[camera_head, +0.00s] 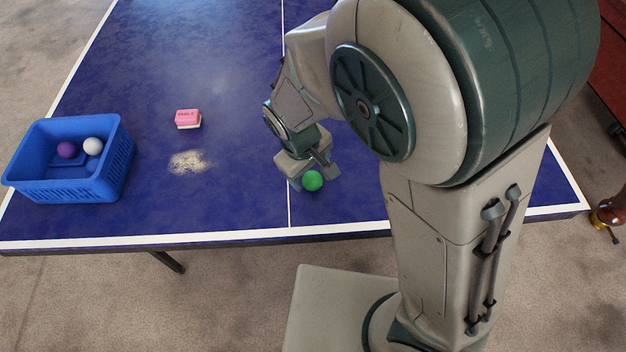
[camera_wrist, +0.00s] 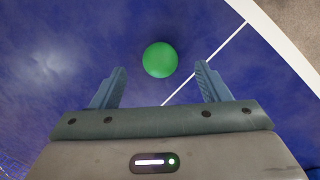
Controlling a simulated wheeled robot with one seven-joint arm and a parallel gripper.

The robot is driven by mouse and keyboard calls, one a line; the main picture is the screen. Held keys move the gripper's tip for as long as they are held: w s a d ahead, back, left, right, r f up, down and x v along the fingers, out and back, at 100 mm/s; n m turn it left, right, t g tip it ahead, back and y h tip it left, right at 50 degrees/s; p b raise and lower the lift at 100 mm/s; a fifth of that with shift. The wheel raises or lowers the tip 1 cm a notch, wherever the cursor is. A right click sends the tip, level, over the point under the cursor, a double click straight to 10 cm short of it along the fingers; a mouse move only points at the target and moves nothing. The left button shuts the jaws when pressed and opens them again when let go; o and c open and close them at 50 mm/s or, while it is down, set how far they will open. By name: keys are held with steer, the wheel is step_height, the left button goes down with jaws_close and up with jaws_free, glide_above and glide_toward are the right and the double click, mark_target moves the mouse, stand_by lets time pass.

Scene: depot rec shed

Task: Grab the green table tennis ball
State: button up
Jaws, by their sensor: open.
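The green table tennis ball (camera_head: 312,181) rests on the blue table, just right of the white centre line and near the front edge. My gripper (camera_head: 312,180) is right beside it in the head view, pointing down at the table. In the wrist view the green ball (camera_wrist: 160,60) appears ahead of the fingertips, roughly centred between the two fingers of my gripper (camera_wrist: 162,78). The fingers are apart with nothing between them. I cannot tell the exact height of the fingertips above the table.
A blue basket (camera_head: 70,190) holding a purple ball (camera_head: 67,149) and a white ball (camera_head: 93,146) stands at the left. A pink-and-white block (camera_head: 188,118) and a pale powdery patch (camera_head: 188,162) lie on the blue table (camera_head: 230,205). The surface around the green ball looks clear.

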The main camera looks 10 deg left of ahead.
mark_target(312, 177)
steer(key=shift+w+d+f+b, duration=0.15)
steer(key=shift+w+f, duration=0.2)
steer(key=shift+f, duration=1)
steer(key=shift+w+a+f+b, duration=0.15)
steer(key=shift+w+f, duration=0.15)
steer(key=shift+f, duration=1)
steer(key=shift+d, duration=0.1)
steer(key=c, duration=1)
